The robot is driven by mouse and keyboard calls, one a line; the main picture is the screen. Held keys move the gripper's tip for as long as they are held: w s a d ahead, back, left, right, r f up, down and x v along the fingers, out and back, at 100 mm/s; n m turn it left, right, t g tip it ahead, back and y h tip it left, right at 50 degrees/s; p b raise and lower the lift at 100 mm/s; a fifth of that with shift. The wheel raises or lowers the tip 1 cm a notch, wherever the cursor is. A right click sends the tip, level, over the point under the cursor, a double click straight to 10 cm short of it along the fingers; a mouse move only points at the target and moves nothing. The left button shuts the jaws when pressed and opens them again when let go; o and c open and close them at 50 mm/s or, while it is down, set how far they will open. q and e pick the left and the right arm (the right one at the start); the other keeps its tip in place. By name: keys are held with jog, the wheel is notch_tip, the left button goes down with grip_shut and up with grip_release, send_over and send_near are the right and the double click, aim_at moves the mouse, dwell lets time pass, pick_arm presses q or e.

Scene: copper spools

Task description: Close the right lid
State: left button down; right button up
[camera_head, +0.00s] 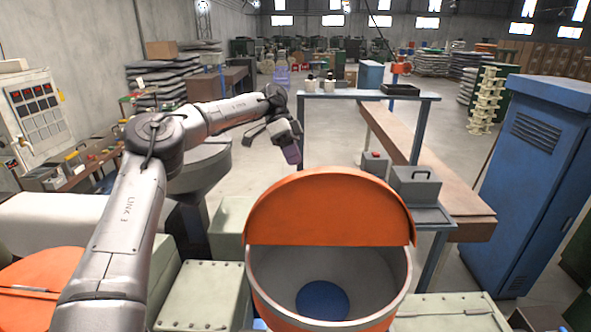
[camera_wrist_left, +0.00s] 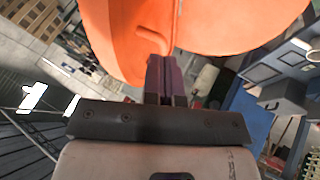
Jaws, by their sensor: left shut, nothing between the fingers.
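The right lid (camera_head: 330,210) is an orange half-disc standing raised, its straight edge across the middle of the round right drum (camera_head: 385,275). The front half of the drum is open, showing a grey inner wall and a blue round patch (camera_head: 322,299) at the bottom. My left gripper (camera_head: 292,154) is shut and empty, just beyond the lid's upper left rim in the head view. In the left wrist view the purple fingers (camera_wrist_left: 161,75) overlap the edge of the large orange lid (camera_wrist_left: 215,25); I cannot tell whether they touch it. My right gripper is not in view.
Another orange lid (camera_head: 30,290) lies flat at the far left. Pale green bolted boxes (camera_head: 205,296) surround the drum. A blue cabinet (camera_head: 535,150) stands at the right. A blue-framed bench (camera_head: 425,135) with a grey box (camera_head: 413,186) stands behind the drum.

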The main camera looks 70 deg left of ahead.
aim_at(303, 189)
pick_arm(q)
jog(key=d, duration=0.1)
jog(key=s+d+p, duration=0.1)
jog(key=d, duration=0.1)
jog(key=d+f, duration=0.1)
jog(key=shift+s+d+p, duration=0.2)
jog(key=shift+d+p, duration=0.1)
jog(key=shift+d, duration=0.05)
dwell(0.5)
jog(key=shift+d, duration=0.1)
